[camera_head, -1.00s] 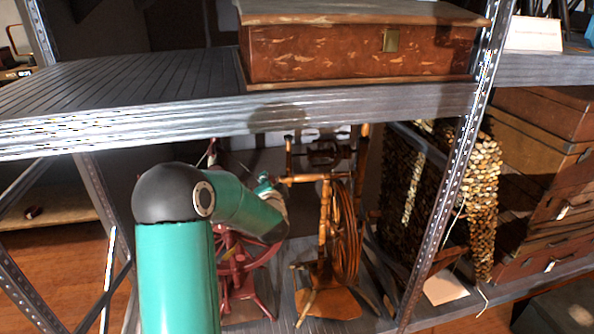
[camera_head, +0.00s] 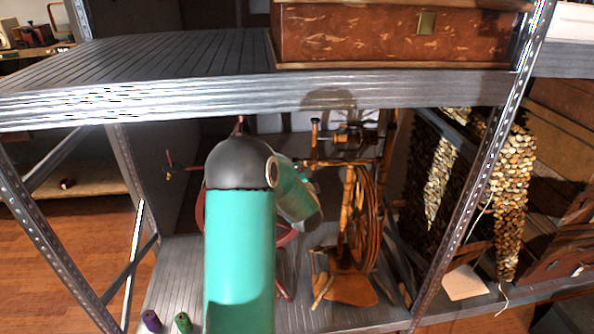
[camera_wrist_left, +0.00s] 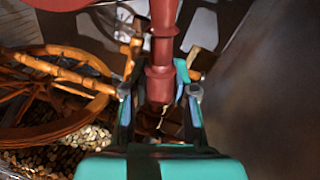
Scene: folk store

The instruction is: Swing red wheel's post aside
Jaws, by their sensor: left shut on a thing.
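The red wheel (camera_head: 199,212) stands on the lower shelf, mostly hidden behind my left arm in the head view. Part of its red frame (camera_head: 287,288) shows right of the arm, and a thin red piece (camera_head: 183,168) sticks out to the left. In the left wrist view, the red turned post (camera_wrist_left: 162,55) runs down between the fingers of my left gripper (camera_wrist_left: 160,92), which is shut on it. In the head view the fingers are hidden by the arm. My right gripper is in neither view.
A brown wooden spinning wheel (camera_head: 362,225) stands close on the right. The upper shelf edge (camera_head: 250,98) lies above the arm, and a metal upright (camera_head: 480,165) rises at right. Purple (camera_head: 151,321) and green (camera_head: 184,322) spools sit at the front left.

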